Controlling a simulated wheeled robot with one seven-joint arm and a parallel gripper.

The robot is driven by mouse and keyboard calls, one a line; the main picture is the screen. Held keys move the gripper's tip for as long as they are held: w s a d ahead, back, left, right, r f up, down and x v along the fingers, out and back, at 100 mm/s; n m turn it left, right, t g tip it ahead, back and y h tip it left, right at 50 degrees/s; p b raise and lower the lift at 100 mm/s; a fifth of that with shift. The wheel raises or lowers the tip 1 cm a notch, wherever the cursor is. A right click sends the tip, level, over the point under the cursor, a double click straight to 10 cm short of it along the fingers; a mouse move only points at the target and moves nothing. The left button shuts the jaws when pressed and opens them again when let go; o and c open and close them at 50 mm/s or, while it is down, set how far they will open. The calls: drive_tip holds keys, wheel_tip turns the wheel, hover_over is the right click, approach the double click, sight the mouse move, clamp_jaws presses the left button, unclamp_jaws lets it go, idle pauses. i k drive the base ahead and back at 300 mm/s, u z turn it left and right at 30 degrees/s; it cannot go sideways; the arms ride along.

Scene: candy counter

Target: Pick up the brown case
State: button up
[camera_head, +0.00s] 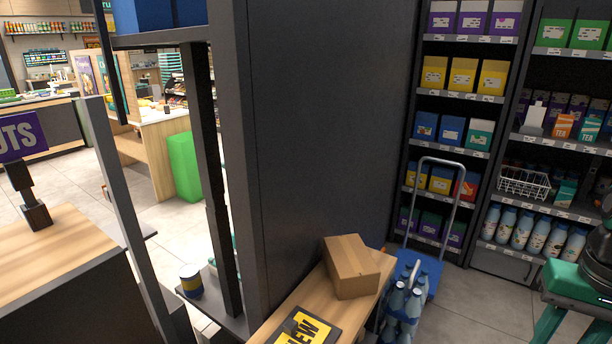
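The brown case (350,268) is a closed cardboard box with a tape strip along its top. It rests on a light wooden counter (277,315), close to a tall dark panel. The case sits slightly turned, near the counter's right edge. My gripper is not in view, so whether it is open or shut does not show.
A blue hand truck (431,278) with bottles stands right of the counter. A black and yellow sign (307,328) lies in front of the case. The dark panel (330,130) rises behind it. Stocked shelves (465,105) line the back; tiled floor (490,300) is open at right.

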sight(353, 273)
drive_tip(key=z, duration=1.1)
drive_tip(key=k, duration=0.5)
drive_tip(key=u, duration=1.65)
